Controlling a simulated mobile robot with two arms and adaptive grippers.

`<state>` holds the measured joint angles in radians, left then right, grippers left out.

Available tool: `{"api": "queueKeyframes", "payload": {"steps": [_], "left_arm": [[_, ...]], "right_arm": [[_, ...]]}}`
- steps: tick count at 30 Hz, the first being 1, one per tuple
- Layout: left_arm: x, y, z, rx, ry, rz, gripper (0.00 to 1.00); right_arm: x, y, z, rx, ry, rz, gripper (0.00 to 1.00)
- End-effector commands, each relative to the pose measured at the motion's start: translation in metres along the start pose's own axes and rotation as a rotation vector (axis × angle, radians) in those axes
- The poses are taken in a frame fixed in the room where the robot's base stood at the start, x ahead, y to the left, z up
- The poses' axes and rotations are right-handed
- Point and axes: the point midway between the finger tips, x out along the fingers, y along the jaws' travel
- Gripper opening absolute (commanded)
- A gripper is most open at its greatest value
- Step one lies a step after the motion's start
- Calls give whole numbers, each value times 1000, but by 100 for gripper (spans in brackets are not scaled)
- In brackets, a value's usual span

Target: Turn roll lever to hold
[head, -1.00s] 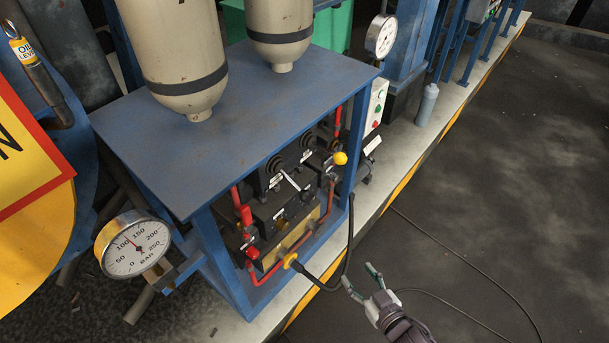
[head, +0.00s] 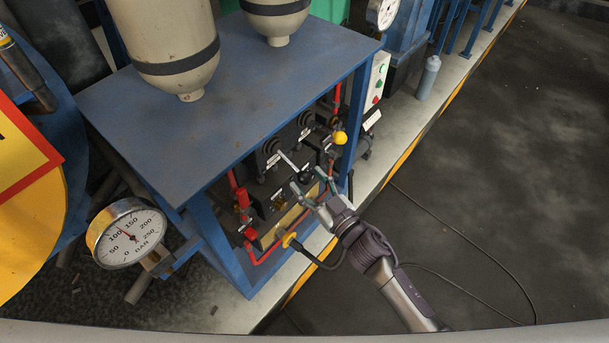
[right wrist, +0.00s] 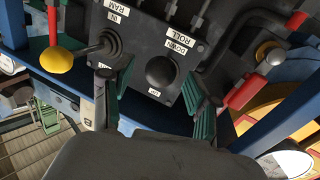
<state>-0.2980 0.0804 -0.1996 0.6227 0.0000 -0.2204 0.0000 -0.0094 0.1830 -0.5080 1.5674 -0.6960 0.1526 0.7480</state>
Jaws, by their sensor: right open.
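In the head view my right gripper (head: 311,182) reaches to the front of the valve panel. There the small dark levers are hard to tell apart, and no HOLD mark can be read. My left gripper is not in view.
A black-booted lever (right wrist: 101,46) by the RAM label stands close to one finger.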

Motion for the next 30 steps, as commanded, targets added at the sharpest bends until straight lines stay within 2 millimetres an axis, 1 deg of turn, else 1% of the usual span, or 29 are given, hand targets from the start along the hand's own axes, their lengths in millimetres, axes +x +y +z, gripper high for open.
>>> {"api": "queueKeyframes", "payload": {"steps": [1, 6, 15, 17, 24, 26, 27, 30], "left_arm": [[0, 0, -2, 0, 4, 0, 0], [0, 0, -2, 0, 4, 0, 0], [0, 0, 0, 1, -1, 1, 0], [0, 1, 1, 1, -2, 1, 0], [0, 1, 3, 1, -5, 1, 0], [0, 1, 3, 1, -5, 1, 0], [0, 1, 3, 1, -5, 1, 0], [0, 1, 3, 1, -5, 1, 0]], "right_arm": [[7, 0, 0, 1, 1, 1, 60], [19, 0, 0, 1, 0, 0, 60], [21, 0, 0, 1, -1, 0, 60], [21, 0, 0, 1, -1, 0, 52], [21, 0, 0, 1, -1, 0, 12], [21, 0, 0, 1, -1, 0, 2], [21, 0, 0, 1, -1, 0, 0], [21, 0, 0, 1, -1, 0, 0]]}}
